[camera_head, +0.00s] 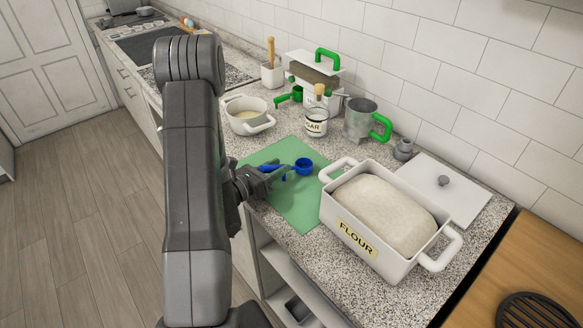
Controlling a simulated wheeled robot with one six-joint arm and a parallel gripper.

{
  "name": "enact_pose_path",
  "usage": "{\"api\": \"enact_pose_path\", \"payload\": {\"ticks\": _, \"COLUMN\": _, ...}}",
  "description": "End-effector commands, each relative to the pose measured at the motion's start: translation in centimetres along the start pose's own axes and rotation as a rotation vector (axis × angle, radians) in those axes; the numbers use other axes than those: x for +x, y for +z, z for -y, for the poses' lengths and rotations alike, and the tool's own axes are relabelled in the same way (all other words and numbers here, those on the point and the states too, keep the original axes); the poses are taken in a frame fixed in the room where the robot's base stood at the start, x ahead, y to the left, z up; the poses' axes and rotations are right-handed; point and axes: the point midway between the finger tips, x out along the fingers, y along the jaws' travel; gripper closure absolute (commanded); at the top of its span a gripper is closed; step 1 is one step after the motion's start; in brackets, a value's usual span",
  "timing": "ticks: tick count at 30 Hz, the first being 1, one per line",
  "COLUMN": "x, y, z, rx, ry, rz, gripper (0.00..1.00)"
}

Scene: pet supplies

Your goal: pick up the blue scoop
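The blue scoop (304,165) lies on or just above the green mat (302,205) on the speckled counter. Its round bowl is at the right and its handle runs left toward my gripper (283,172). My gripper reaches in from the left, low over the mat, with its fingertips at the handle. The fingers overlap the handle in this view and are small, so I cannot tell whether they are closed on it or apart.
The white flour bin (349,243) stands close to the right of the mat, its lid (442,181) behind it. A white pot (247,122), a sugar jar (316,123) and a metal cup with a green handle (361,118) stand behind the mat. The mat's front part is clear.

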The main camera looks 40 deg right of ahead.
Motion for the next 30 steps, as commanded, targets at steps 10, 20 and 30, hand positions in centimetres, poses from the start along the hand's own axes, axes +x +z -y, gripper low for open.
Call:
{"api": "enact_pose_path", "payload": {"ticks": 10, "x": 0.0, "y": 0.0, "z": 0.0, "rx": 0.000, "ry": 0.000, "rz": 0.000, "gripper": 1.00}}
{"api": "enact_pose_path", "payload": {"ticks": 20, "x": 0.0, "y": 0.8, "z": 0.2, "rx": 0.001, "ry": 0.000, "rz": 0.000, "gripper": 1.00}}
{"api": "enact_pose_path", "payload": {"ticks": 30, "x": 0.0, "y": 4.7, "z": 1.1, "rx": 0.005, "ry": -0.001, "rz": 0.002, "gripper": 1.00}}
